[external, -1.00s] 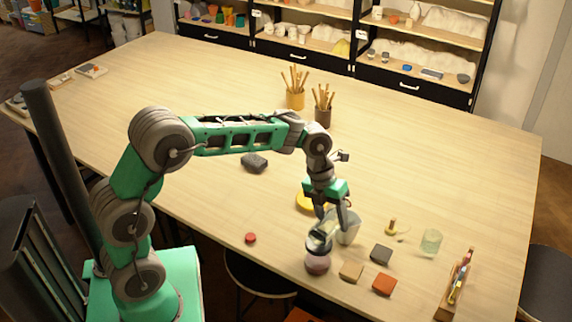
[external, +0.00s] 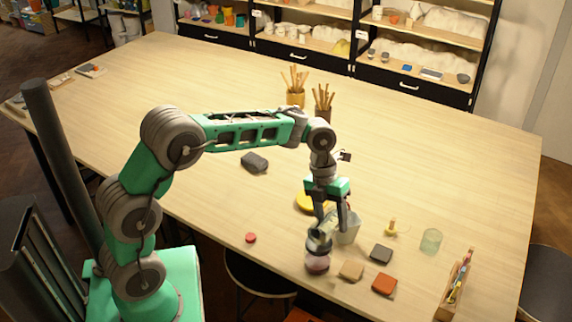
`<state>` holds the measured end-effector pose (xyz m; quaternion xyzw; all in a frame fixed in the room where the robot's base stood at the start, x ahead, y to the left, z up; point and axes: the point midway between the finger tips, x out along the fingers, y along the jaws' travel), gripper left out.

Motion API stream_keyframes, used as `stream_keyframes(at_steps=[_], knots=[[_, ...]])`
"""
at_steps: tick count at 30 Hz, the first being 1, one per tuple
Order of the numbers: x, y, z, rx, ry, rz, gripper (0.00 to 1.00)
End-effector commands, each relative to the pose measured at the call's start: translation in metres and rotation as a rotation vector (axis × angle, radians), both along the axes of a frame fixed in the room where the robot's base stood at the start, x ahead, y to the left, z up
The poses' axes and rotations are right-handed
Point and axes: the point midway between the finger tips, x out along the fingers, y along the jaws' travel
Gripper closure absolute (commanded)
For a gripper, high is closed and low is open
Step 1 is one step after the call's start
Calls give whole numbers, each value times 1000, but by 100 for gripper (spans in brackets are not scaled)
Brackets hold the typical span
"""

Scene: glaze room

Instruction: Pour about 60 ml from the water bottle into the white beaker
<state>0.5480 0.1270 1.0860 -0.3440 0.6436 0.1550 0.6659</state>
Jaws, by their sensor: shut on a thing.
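My gripper (external: 332,222) points down near the front edge of the table. It is shut on what looks like the water bottle (external: 319,240), a clear vessel with a dark band, partly hidden by the fingers. The bottle looks tilted. The white beaker (external: 349,229) stands just right of and behind it, partly covered by a finger. I cannot tell whether the bottle's mouth is over the beaker, or whether any water is flowing. The water level is too small to read.
A pinkish jar (external: 317,263) stands directly below the bottle in the picture. A red disc (external: 250,238) lies left. The table's middle is mostly clear.

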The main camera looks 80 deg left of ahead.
Motion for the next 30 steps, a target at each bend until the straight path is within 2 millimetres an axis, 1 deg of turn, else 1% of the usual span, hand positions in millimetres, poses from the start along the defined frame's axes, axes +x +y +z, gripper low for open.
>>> stream_keyframes(at_steps=[30], knots=[[-12,-11,0,-25,25,0,98]])
